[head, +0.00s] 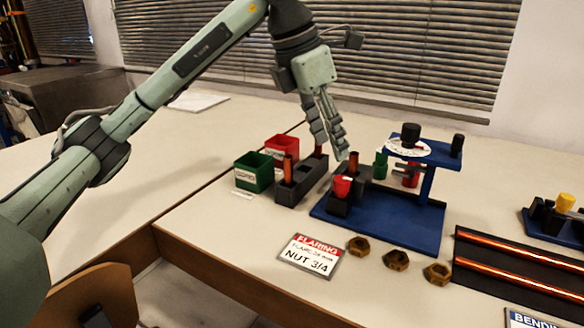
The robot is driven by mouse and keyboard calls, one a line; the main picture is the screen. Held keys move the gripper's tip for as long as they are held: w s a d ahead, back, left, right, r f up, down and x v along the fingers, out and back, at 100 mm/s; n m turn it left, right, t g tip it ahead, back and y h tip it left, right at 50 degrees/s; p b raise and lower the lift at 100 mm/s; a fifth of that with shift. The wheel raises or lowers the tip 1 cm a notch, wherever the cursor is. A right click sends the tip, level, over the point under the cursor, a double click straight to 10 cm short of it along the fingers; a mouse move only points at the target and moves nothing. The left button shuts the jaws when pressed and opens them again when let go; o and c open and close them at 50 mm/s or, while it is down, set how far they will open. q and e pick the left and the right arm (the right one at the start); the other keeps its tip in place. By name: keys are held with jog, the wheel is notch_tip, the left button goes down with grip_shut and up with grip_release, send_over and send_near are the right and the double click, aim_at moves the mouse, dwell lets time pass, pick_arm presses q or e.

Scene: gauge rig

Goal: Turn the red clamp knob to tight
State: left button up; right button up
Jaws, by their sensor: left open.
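A red knob (342,187) sits on a black block at the front left of the blue rig base (400,229). Another red part (411,175) shows under the white dial (408,146); a tight mark cannot be made out on either red part. My left gripper (330,147) is open and points down above and slightly left of the front red knob, apart from it. Its fingers look close together from this angle, and nothing shows between them. My right gripper is out of view.
A green bin (254,172) and a red bin (282,148) stand left of a black holder (300,182) with copper pieces. Several brass nuts (396,260) and a flaring sign (310,256) lie in front. Copper rods (520,270) lie at right.

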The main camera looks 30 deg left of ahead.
aim_at(342, 179)
pick_arm(q)
jog(key=shift+s+x, duration=0.15)
jog(key=shift+x, duration=1.85)
jog(key=shift+s+x, duration=0.15)
jog(key=shift+x, duration=1.8)
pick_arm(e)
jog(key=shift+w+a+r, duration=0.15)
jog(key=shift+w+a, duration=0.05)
pick_arm(q)
jog(key=shift+d, duration=0.15)
jog(key=shift+c, duration=0.3)
